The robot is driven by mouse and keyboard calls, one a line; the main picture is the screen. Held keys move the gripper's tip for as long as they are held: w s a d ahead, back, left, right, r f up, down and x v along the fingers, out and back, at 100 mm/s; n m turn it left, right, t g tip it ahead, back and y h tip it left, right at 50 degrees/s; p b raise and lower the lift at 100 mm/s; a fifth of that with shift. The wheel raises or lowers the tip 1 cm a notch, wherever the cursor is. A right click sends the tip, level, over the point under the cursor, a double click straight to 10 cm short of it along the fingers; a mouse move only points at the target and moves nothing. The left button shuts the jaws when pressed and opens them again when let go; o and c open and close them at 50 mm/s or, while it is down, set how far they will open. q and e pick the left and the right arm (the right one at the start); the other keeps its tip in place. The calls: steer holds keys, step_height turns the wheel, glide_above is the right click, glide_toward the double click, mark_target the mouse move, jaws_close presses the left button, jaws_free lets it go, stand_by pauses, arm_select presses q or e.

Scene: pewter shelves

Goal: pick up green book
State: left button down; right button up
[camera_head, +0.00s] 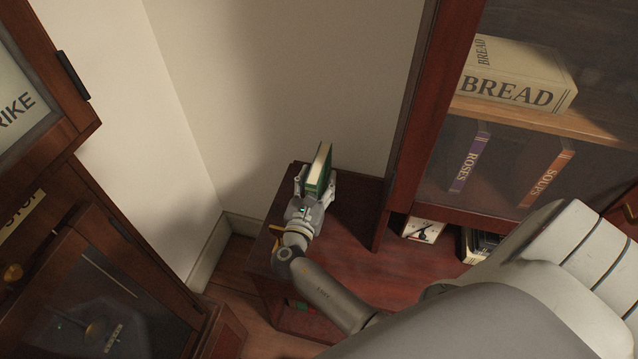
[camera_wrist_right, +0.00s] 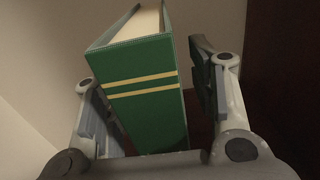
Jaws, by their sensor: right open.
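The green book (camera_head: 319,170) stands upright on the dark red-brown wooden cabinet top (camera_head: 350,205), close to the wall. My right gripper (camera_head: 315,186) is at the book, with one finger on each side of it. In the right wrist view the green spine (camera_wrist_right: 148,95) with two gold bands faces the camera, and the cream page edges show at the top. The open fingers of my right gripper (camera_wrist_right: 155,105) straddle the book. A gap shows between the spine and the right finger; the left finger is very close to the cover. My left gripper is not in view.
A glass-fronted cabinet at right holds a BREAD book (camera_head: 515,92), a ROSES book (camera_head: 470,160) and a SOUPS book (camera_head: 548,175). Its dark side post (camera_head: 405,130) rises beside the cabinet top. A clock case (camera_head: 90,300) stands at left. The wall (camera_head: 290,80) is close behind the book.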

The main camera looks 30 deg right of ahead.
steer(key=shift+w+d+f, duration=0.1)
steer(key=shift+d, duration=0.1)
jaws_close()
stand_by(0.4)
